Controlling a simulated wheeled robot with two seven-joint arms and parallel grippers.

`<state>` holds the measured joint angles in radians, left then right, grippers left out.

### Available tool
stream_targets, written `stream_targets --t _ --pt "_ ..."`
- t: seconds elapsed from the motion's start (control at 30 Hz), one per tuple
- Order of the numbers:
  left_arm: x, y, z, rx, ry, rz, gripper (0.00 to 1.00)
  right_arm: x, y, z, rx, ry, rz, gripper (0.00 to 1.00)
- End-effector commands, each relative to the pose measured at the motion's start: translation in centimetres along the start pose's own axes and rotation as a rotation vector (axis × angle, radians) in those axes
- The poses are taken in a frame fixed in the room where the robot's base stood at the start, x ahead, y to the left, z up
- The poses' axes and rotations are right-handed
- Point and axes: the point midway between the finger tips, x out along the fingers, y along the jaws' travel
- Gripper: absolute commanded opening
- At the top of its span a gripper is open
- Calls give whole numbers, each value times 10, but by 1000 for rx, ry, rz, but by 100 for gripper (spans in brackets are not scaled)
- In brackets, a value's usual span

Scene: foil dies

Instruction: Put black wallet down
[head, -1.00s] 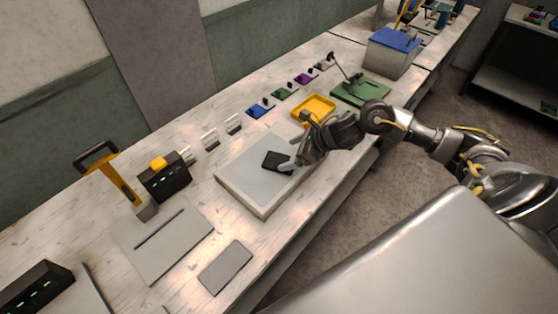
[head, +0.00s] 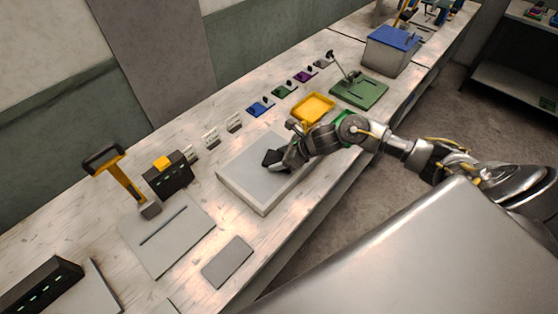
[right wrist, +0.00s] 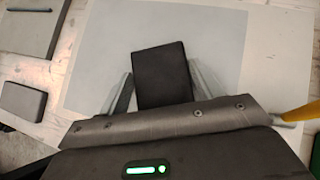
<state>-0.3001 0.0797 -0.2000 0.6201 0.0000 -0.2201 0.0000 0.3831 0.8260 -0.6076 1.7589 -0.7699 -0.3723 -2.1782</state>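The black wallet (head: 270,157) is a small dark slab over the white board with a grey top (head: 236,174). My right gripper (head: 280,160) reaches in from the right, low over that board. In the right wrist view the wallet (right wrist: 162,72) sits between the two pale fingers, one against each side, and its near end is hidden by the gripper body. The gripper looks shut on it. I cannot tell whether the wallet touches the board. My left gripper is not in view.
A yellow tray (head: 313,108) and a green plate with a lever (head: 358,91) lie beyond the board. Small coloured cards line the wall side.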

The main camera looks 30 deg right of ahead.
Motion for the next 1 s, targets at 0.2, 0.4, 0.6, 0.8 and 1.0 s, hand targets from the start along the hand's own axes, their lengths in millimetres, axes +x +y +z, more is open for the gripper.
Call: stream_targets --t 0.2,0.4,0.6,0.8,1.0 --pt "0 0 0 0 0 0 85 0 0 0 0 -1 0 37" --pt "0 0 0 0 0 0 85 0 0 1 0 -1 0 36" --pt "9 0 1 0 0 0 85 -5 -1 6 -3 -2 -1 36" --pt "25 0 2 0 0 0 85 -28 6 25 -8 -4 0 36" --pt "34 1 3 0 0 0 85 -64 36 45 -11 -5 -1 36"
